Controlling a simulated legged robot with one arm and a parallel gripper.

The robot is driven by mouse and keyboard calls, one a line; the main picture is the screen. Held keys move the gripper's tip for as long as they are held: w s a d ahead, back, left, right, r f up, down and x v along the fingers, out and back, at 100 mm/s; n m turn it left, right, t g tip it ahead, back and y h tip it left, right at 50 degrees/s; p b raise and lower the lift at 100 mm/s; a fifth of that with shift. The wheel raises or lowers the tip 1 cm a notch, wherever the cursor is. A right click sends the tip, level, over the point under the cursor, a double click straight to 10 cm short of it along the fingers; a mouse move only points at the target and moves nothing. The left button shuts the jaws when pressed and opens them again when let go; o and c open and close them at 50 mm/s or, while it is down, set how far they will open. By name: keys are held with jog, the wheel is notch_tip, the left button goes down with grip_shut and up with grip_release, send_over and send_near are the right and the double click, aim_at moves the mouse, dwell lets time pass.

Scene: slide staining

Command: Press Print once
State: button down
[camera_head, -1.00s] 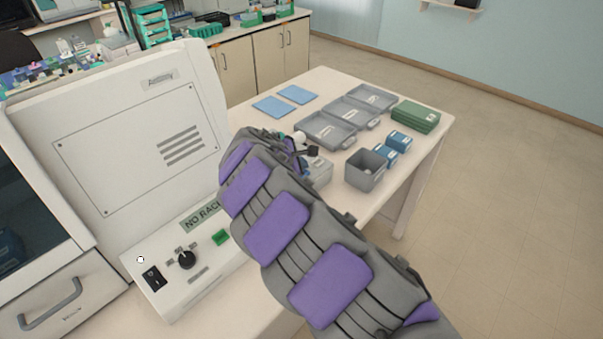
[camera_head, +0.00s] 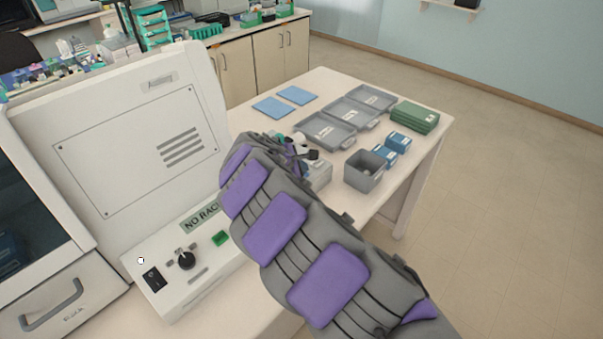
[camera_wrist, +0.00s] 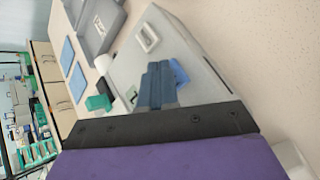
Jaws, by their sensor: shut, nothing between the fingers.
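A pale grey boxy device, which looks like the label printer (camera_wrist: 190,45), fills the middle of the wrist view. It has a blue button (camera_wrist: 181,72) and a white-framed square (camera_wrist: 147,37) on its top. I cannot read any lettering on the button. My gripper (camera_wrist: 158,72) is shut and empty, its dark fingertips over the device just beside the button and partly covering it. Whether they touch it, I cannot tell. In the head view, a corner of the device (camera_head: 321,174) shows past my arm, which hides most of it.
A white machine (camera_head: 130,130) with a knob, switch and green button stands left. Grey trays (camera_head: 325,131), blue sheets (camera_head: 272,107), a grey bin (camera_head: 363,178), blue boxes (camera_head: 386,156) and green boxes (camera_head: 415,116) lie on the bench. A green item (camera_wrist: 98,102) sits beside the device.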

jog(key=shift+f, duration=0.4)
dwell(0.8)
jog(key=shift+r, duration=0.15)
jog(key=shift+r+p, duration=0.65)
jog(key=shift+p, duration=0.2)
notch_tip(320, 180, up, 5)
jog(key=p, duration=0.4)
dwell(0.6)
